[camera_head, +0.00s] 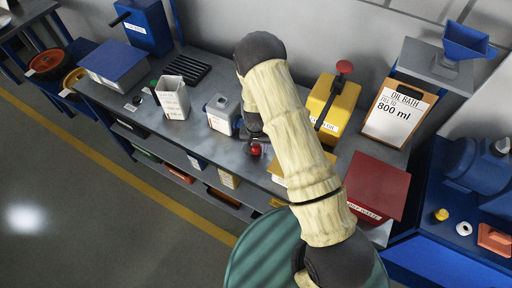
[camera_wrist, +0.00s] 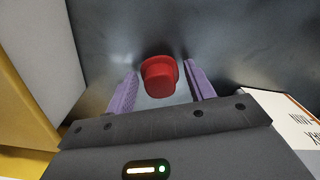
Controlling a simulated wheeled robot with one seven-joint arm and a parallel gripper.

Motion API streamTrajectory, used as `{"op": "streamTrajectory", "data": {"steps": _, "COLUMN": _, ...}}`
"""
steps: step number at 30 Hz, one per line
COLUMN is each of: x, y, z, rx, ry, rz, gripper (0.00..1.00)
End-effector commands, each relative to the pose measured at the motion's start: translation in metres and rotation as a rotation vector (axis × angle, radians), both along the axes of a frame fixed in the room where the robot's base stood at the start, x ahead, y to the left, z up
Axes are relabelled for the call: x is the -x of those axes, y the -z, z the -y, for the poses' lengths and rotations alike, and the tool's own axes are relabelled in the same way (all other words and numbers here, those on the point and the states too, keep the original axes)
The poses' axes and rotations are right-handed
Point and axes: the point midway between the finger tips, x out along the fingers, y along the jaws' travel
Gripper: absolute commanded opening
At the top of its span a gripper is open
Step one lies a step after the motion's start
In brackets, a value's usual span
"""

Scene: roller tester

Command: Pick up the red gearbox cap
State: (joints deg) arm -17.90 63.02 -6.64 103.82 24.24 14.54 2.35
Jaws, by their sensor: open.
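The red gearbox cap (camera_wrist: 160,76) shows in the wrist view between and slightly beyond the two purple fingers of my gripper (camera_wrist: 161,91). The fingers are open, with a gap on each side of the cap. The cap rests on the grey metal bench top (camera_wrist: 115,35). In the head view the red cap (camera_head: 255,150) shows as a small red spot on the bench, just left of my arm. My arm hides most of the gripper in the head view.
A yellow box (camera_head: 332,103) with a red knob stands behind right. A red bin (camera_head: 376,187) and an oil bath sign (camera_head: 399,112) are at right.

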Motion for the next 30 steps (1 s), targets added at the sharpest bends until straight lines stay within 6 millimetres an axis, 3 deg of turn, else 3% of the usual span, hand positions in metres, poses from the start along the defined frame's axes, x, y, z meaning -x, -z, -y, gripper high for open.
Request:
{"op": "streamTrajectory", "data": {"steps": 7, "x": 0.000, "y": 0.000, "z": 0.001, "rx": 0.000, "ry": 0.001, "rz": 0.000, "gripper": 0.54}}
{"op": "streamTrajectory", "data": {"steps": 13, "x": 0.000, "y": 0.000, "z": 0.001, "rx": 0.000, "ry": 0.002, "rz": 0.000, "gripper": 0.16}}
{"op": "streamTrajectory", "data": {"steps": 24, "x": 0.000, "y": -0.002, "z": 0.001, "rx": 0.000, "ry": 0.002, "rz": 0.000, "gripper": 0.16}}
{"op": "streamTrajectory", "data": {"steps": 30, "x": -0.001, "y": -0.016, "z": 0.000, "rx": 0.000, "ry": 0.000, "rz": 0.003, "gripper": 0.16}}
